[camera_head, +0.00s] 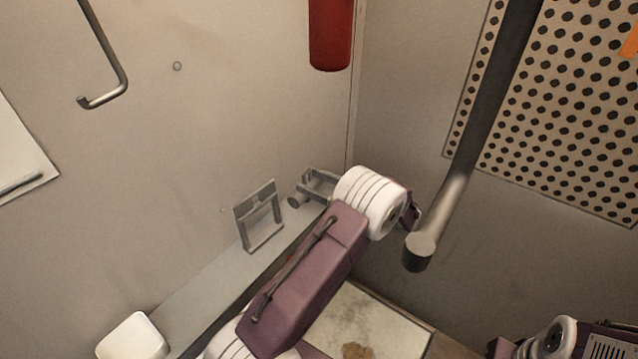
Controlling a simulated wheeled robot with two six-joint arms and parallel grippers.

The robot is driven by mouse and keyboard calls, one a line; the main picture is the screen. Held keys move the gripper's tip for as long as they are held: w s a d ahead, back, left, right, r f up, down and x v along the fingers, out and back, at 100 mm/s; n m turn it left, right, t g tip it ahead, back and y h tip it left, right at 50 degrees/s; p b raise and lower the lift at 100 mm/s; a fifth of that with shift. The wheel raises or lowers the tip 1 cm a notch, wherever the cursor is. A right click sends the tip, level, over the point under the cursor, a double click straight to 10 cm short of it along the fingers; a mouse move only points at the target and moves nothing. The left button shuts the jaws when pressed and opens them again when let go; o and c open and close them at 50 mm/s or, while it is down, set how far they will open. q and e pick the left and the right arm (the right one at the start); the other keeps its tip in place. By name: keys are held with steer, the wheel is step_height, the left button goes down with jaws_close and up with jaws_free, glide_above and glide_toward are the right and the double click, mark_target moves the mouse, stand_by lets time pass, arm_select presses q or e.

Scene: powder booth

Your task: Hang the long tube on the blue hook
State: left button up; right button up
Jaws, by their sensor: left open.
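A long dark grey tube-like bar (485,110) slants down from the top edge on the right, with a shinier lower part and a dark blunt end. I cannot tell whether this is the task's tube. My left arm comes up from the bottom, and its white wrist joint covers most of my left gripper (413,208). Only a small dark part shows, just left of the bar's lower end; it is open. I cannot tell whether it touches the bar. No blue hook shows. Of my right arm only parts show at the bottom right; its gripper is not in view.
A grey metal hook (121,76) is on the left wall. A red cylinder (330,35) hangs at the top middle. A grey bracket (259,216) and a clip-like fitting (318,183) stand at a grey ledge (195,300). A perforated panel (585,110) covers the right wall.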

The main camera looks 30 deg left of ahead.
arm_select(q)
steer(key=shift+f, duration=0.1)
jaws_close()
step_height(320, 180, up, 5)
steer(key=p, duration=0.5)
step_height(320, 180, down, 6)
steer(key=b, duration=0.6)
steer(key=shift+f, duration=0.1)
steer(key=d, duration=0.2)
steer(key=d+r, duration=0.1)
steer(key=d, duration=0.1)
steer(key=shift+r, duration=0.1)
